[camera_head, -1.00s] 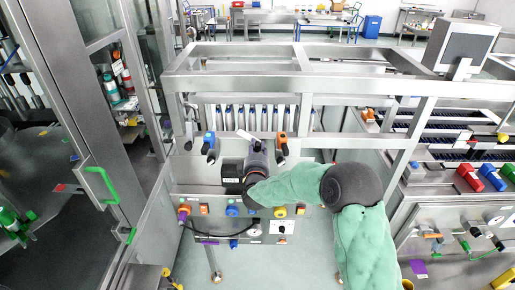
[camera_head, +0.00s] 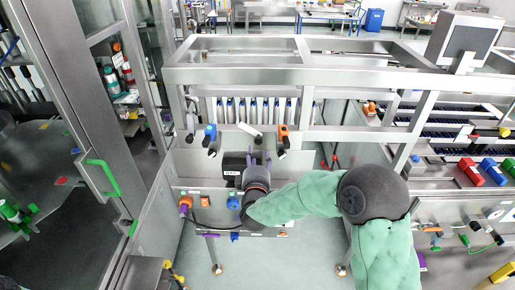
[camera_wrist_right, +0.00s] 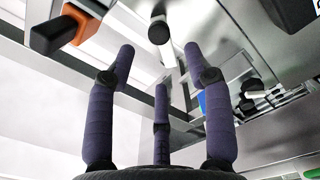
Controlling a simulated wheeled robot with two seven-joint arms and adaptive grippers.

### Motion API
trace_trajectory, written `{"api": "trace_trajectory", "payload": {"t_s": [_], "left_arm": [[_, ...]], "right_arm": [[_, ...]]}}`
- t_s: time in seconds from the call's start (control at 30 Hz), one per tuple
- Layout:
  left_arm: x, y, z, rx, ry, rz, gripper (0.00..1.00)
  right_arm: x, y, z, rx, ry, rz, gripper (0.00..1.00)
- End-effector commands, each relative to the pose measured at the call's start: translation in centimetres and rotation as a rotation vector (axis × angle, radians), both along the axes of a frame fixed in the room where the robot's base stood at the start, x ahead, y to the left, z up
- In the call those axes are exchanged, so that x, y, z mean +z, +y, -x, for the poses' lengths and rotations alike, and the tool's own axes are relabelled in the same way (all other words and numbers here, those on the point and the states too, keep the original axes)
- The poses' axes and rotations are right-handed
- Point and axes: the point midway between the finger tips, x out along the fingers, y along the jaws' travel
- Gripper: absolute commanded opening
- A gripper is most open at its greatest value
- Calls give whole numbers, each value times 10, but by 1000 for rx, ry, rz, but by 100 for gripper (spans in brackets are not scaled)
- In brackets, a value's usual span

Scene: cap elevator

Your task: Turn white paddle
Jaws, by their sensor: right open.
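The white paddle (camera_head: 249,129) sits on the metal machine between a blue paddle (camera_head: 210,136) and an orange paddle (camera_head: 283,137). In the head view it slants down to the right. In the right wrist view a pale bar with a black round end (camera_wrist_right: 158,32) shows just beyond my fingertips; it looks like this paddle. My right gripper (camera_head: 259,159) is open and empty, just below the white paddle, with its fingers pointing up at it. The spread purple fingers also show in the right wrist view (camera_wrist_right: 160,62). No contact is visible. My left gripper is out of view.
The orange paddle (camera_wrist_right: 67,26) is close to the left finger in the right wrist view. A metal frame beam (camera_head: 240,75) runs above the paddles. A black box (camera_head: 233,168) stands left of my gripper. A green door handle (camera_head: 102,177) is at the left.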

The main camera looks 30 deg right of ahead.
Motion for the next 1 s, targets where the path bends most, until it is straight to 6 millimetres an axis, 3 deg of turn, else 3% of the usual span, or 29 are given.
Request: {"api": "trace_trajectory", "payload": {"t_s": [0.3,0.83,0.93,1.0], "left_arm": [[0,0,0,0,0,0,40],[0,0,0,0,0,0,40],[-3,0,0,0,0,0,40],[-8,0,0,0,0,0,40]], "right_arm": [[0,15,24,1,-1,1,52],[-1,16,24,2,1,-2,52],[-15,20,22,22,13,-34,52],[-37,28,18,52,33,-90,52]]}}
